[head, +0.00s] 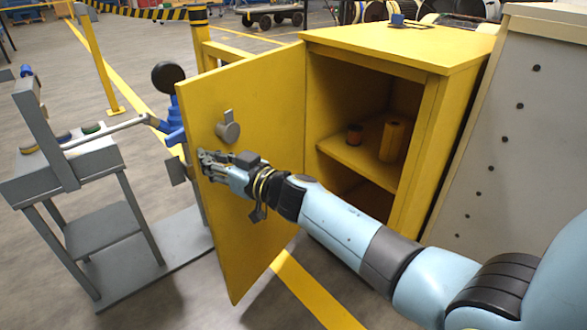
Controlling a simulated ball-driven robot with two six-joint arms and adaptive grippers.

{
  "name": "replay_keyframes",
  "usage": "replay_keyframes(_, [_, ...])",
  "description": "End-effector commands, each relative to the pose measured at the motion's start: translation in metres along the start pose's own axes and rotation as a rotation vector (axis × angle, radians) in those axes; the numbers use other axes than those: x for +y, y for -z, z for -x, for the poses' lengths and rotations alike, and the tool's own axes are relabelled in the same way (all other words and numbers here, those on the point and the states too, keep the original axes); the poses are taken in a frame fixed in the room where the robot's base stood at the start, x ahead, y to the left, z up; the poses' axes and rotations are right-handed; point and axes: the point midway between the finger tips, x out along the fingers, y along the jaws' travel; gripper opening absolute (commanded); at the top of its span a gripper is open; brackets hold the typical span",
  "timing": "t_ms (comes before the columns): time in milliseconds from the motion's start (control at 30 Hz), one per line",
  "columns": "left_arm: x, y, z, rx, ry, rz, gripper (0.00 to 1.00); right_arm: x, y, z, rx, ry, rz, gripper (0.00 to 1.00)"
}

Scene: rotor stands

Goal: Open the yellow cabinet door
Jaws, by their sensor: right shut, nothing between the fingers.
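The yellow cabinet (405,52) stands at the upper middle, with its door (245,215) swung wide open to the left. The inside shows, with a shelf (350,152) across it. A grey round handle (228,130) sits on the door face turned toward me. My right gripper (205,160) is shut and empty near the door's free edge, just below and left of the handle. I cannot tell whether it touches the door. My right arm crosses in front of the door and the lower cabinet opening. My left gripper is not in view.
A blue object (397,19) lies on the cabinet top. A grey stand (105,215) is close left of the door. A pale panel (525,130) with holes stands at the right.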

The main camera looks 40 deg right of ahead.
Motion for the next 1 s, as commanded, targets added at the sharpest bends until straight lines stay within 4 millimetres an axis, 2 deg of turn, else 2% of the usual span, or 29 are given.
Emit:
replay_keyframes(33, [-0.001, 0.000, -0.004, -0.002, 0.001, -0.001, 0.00, -0.002, -0.003, -0.011, 0.001, -0.024, -0.004, 0.00])
replay_keyframes(133, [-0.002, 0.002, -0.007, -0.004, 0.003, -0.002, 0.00, -0.003, -0.003, -0.028, 0.000, -0.066, -0.003, 0.00])
replay_keyframes(333, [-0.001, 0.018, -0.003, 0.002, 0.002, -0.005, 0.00, -0.003, -0.003, -0.047, -0.001, -0.115, -0.001, 0.00])
replay_keyframes(533, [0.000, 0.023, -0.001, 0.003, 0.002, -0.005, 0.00, -0.002, -0.002, -0.051, -0.001, -0.128, 0.001, 0.00])
replay_keyframes(1000, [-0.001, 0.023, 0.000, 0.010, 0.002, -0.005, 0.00, -0.002, -0.001, -0.049, -0.001, -0.127, 0.000, 0.00])
